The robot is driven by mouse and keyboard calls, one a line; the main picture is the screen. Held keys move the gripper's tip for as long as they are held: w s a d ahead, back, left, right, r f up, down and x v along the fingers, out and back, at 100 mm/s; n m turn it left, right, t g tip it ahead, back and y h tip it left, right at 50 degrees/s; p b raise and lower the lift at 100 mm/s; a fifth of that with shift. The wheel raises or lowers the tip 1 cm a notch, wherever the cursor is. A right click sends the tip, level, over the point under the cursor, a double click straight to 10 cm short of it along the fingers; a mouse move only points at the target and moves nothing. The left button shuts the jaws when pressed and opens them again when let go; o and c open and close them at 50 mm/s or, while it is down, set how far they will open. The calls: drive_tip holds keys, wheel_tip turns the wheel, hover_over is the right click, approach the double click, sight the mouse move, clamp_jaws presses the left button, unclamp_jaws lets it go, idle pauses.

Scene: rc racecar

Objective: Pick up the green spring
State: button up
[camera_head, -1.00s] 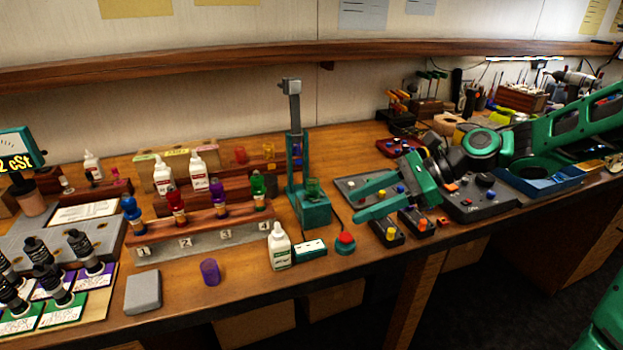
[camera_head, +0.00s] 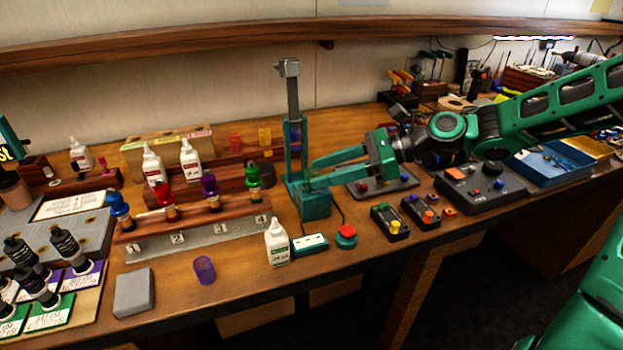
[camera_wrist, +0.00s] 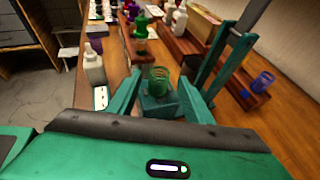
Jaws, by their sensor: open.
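The green spring (camera_wrist: 158,80) stands upright on the teal base (camera_head: 316,208) of a press-like stand with a tall column. My gripper (camera_wrist: 160,77) is open, with one finger on each side of the spring in the wrist view. The spring appears between or just beyond the fingertips; I cannot tell whether they touch it. In the head view my gripper (camera_head: 312,176) reaches left to the stand, and its fingers mostly hide the spring.
The stand's column (camera_head: 293,110) rises close behind the fingertips. A purple spring (camera_head: 204,270) stands at the front. Control boxes (camera_head: 390,222) lie below my arm.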

drive_tip(key=shift+x, duration=1.65)
drive_tip(key=c, duration=1.1)
drive_tip(key=shift+r, duration=0.1)
